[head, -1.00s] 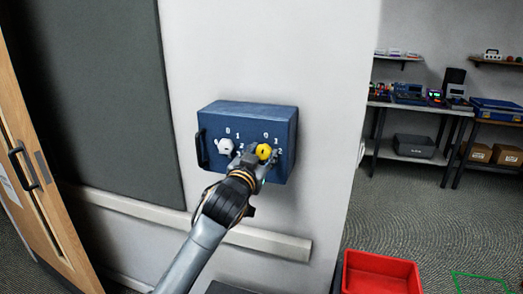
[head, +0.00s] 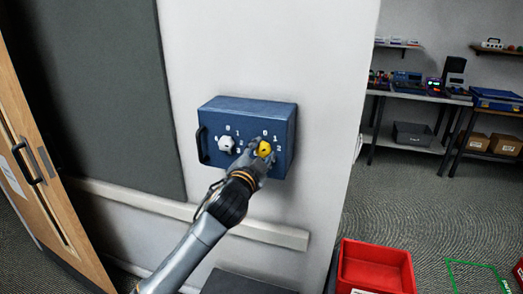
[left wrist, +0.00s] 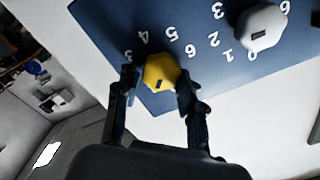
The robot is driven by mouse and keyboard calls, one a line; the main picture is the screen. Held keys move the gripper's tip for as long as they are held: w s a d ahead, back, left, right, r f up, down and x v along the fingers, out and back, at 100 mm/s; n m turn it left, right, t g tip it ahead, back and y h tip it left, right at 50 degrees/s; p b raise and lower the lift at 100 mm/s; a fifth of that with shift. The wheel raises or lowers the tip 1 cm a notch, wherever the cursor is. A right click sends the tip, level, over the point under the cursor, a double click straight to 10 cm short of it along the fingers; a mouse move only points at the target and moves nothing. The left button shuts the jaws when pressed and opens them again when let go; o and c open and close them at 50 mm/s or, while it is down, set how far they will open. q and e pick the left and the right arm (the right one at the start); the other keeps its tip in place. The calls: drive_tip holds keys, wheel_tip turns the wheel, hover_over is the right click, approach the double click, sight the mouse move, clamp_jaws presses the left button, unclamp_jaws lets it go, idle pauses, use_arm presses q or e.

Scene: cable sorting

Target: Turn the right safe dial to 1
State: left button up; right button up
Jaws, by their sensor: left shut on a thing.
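A blue safe (head: 252,112) is fixed on the white wall, with a dark handle at its left side. It has a white dial (head: 227,144) on the left and a yellow dial (head: 264,148) on the right, each ringed by white numbers. My left gripper (head: 258,158) is at the yellow dial. In the left wrist view my left gripper (left wrist: 158,88) has its fingers on both sides of the yellow dial (left wrist: 161,70), shut on it. The white dial (left wrist: 262,27) stands free at the upper right there. Some numbers around the yellow dial are hidden by my gripper.
A red bin (head: 376,268) stands on the floor at the lower right. A wooden door (head: 35,165) is at the left. A wall rail (head: 130,198) runs below the safe. Shelves with equipment stand at the back right.

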idle(0.3)
use_arm(q)
drive_tip(key=o, duration=1.2)
drive_tip(key=shift+c, duration=0.2)
drive_tip(key=v, duration=1.2)
